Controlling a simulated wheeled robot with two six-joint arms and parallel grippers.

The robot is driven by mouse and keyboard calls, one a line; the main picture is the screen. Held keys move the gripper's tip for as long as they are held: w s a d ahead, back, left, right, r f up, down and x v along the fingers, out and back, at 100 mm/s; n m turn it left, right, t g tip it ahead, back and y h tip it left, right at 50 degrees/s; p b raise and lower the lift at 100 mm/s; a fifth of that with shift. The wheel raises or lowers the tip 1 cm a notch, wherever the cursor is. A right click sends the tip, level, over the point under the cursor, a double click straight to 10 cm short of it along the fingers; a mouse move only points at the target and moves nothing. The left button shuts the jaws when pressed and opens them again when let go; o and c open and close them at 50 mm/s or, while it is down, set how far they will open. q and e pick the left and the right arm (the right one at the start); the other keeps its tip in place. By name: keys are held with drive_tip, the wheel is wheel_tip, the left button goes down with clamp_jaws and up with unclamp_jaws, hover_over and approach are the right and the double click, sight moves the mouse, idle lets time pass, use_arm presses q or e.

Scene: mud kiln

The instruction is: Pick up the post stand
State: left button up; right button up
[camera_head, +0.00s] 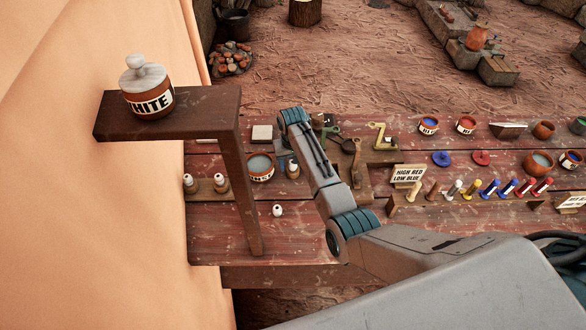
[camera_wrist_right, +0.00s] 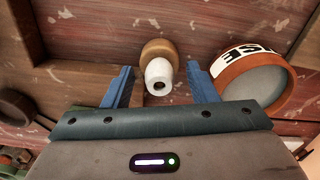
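My right gripper (camera_wrist_right: 158,70) is open in the right wrist view, with its blue fingers on either side of a small post stand (camera_wrist_right: 157,52) that has a brown wooden body and a white top with a dark hole. Gaps show between it and both fingers. In the head view this post stand (camera_head: 293,169) stands on the red plank table just right of a lettered pot (camera_head: 260,167). The right gripper (camera_head: 284,158) is there too, partly hidden behind my wrist. My left gripper is not in view.
The lettered pot (camera_wrist_right: 255,85) is close on the right in the wrist view. In the head view, a raised wooden shelf (camera_head: 215,112) bears a lidded jar (camera_head: 146,92). Two similar white-topped pieces (camera_head: 205,184) stand at left. A peg rack (camera_head: 465,200) is at right.

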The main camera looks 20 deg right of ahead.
drive_tip(key=shift+s+a+f, duration=0.1)
drive_tip(key=shift+s+f, duration=0.3)
drive_tip(key=shift+f, duration=0.2)
drive_tip(key=shift+s+a+f, duration=0.1)
drive_tip(key=shift+s+f, duration=0.3)
drive_tip(key=shift+f, duration=0.15)
drive_tip(key=shift+d, duration=0.1)
drive_tip(key=c, duration=0.6)
drive_tip(key=shift+w+r+b, duration=0.2)
drive_tip(key=shift+r+b, duration=0.2)
drive_tip(key=shift+r, duration=0.1)
drive_tip(key=shift+g, duration=0.3)
drive_tip(key=r, duration=0.2)
drive_tip(key=w+r+b, duration=0.1)
drive_tip(key=r, duration=0.1)
drive_tip(key=shift+w+a+r, duration=0.15)
drive_tip(key=shift+a+r, duration=0.05)
drive_tip(key=shift+r, duration=0.05)
drive_tip(key=shift+c, duration=0.8)
drive_tip(key=r, duration=0.4)
drive_tip(key=shift+s+d+b, duration=0.15)
drive_tip(key=shift+s+b, duration=0.1)
drive_tip(key=shift+b, duration=0.15)
drive_tip(key=shift+d+r, duration=0.1)
drive_tip(key=shift+r, duration=0.1)
drive_tip(key=shift+w, duration=0.15)
